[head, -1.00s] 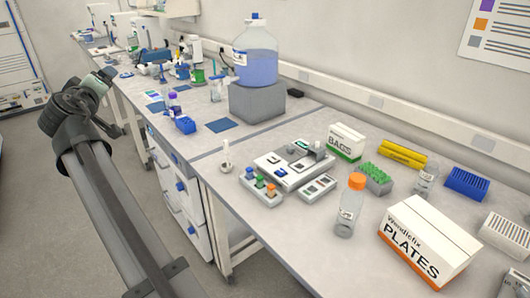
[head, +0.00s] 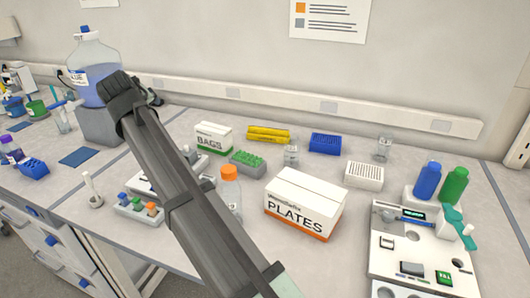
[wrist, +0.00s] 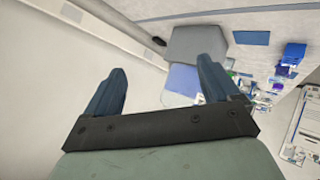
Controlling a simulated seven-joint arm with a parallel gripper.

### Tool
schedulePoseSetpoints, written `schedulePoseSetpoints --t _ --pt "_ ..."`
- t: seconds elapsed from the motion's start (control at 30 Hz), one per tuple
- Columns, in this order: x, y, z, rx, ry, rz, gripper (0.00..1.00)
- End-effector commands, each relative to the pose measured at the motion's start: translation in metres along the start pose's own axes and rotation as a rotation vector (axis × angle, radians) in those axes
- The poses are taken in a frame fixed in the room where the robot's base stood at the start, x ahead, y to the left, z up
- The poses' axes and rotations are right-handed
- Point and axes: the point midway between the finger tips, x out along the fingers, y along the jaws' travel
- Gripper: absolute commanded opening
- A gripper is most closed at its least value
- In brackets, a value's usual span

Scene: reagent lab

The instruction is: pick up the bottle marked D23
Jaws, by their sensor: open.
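No label reading D23 is legible in either view, so I cannot tell which bottle it is. An orange-capped clear bottle (head: 230,192) stands left of the PLATES box, partly hidden by my arm. A small clear bottle (head: 291,154) stands behind that box. A blue bottle (head: 427,181) and a green bottle (head: 454,186) stand at the right. My gripper (wrist: 162,72) is open and empty in the wrist view, high above the bench. The big blue-liquid carboy (head: 95,75) also shows beyond its fingers in the wrist view (wrist: 183,82).
The PLATES box (head: 305,203) fills the middle front of the bench. A BAGS box (head: 213,138), a green rack (head: 248,161), a blue rack (head: 325,143) and a white rack (head: 364,174) stand behind. A white instrument (head: 420,250) is at the right.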

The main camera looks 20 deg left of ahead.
Motion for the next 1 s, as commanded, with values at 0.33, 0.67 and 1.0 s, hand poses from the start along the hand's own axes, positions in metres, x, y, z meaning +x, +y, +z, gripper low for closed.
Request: schedulePoseSetpoints --t 0.33,0.67,1.0 --pt "0.036 0.133 0.102 0.144 -0.215 -0.039 0.89" --pt "0.038 0.239 0.202 0.283 -0.375 -0.111 0.89" --pt "0.017 0.324 0.295 0.414 -0.483 -0.203 0.89"
